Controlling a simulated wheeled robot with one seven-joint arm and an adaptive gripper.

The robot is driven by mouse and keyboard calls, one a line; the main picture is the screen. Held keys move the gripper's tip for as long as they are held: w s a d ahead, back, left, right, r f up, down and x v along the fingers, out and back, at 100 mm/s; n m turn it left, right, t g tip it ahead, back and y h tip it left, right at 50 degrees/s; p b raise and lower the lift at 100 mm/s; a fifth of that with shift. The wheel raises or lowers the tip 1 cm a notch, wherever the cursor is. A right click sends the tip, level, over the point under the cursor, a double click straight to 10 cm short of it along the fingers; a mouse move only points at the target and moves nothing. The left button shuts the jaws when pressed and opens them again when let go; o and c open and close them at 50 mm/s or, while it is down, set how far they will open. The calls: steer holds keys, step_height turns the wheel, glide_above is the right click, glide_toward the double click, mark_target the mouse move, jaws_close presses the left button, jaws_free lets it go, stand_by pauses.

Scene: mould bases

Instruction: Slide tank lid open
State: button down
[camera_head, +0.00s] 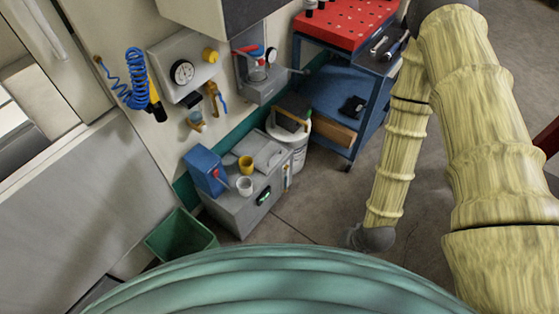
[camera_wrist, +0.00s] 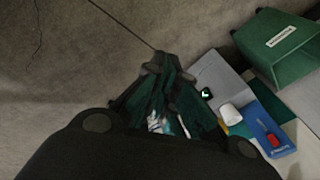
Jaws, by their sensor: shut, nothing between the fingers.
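A grey tank-like box (camera_head: 240,208) stands on the floor against the wall in the head view. A flat light-grey panel (camera_head: 270,158), which looks like its lid, lies on the top towards the back; I cannot tell how far it covers the opening. The box also shows in the wrist view (camera_wrist: 218,76), to the right of my gripper (camera_wrist: 166,62). My gripper is shut and empty, apart from the box. I cannot make it out in the head view.
A green bin (camera_head: 180,238) stands left of the box, and a white bucket (camera_head: 299,148) right of it. A blue cart (camera_head: 345,110) with a red top is farther right. A gauge panel (camera_head: 184,72) hangs above. The floor (camera_head: 320,205) in front is clear.

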steer(key=w+a+f+m+t+y+b, duration=0.1)
steer(key=w+a+f+t+y+b, duration=0.15)
steer(key=w+b, duration=0.35)
steer(key=w+a+f+m+t+y+b, duration=0.1)
steer(key=w+a+f+b, duration=0.1)
steer(key=w+f+b, duration=0.35)
steer(key=w+a+f+m+t+y+b, duration=0.1)
steer(key=w+a+f+b, duration=0.15)
steer(key=w, duration=0.55)
steer(key=m+t+y+b, duration=0.25)
steer(key=y+b, duration=0.35)
steer(key=b, duration=1.2)
glide_toward(277, 153)
steer(key=shift+b+x, duration=3.3)
steer(key=shift+x, duration=0.2)
steer(key=shift+f, duration=0.2)
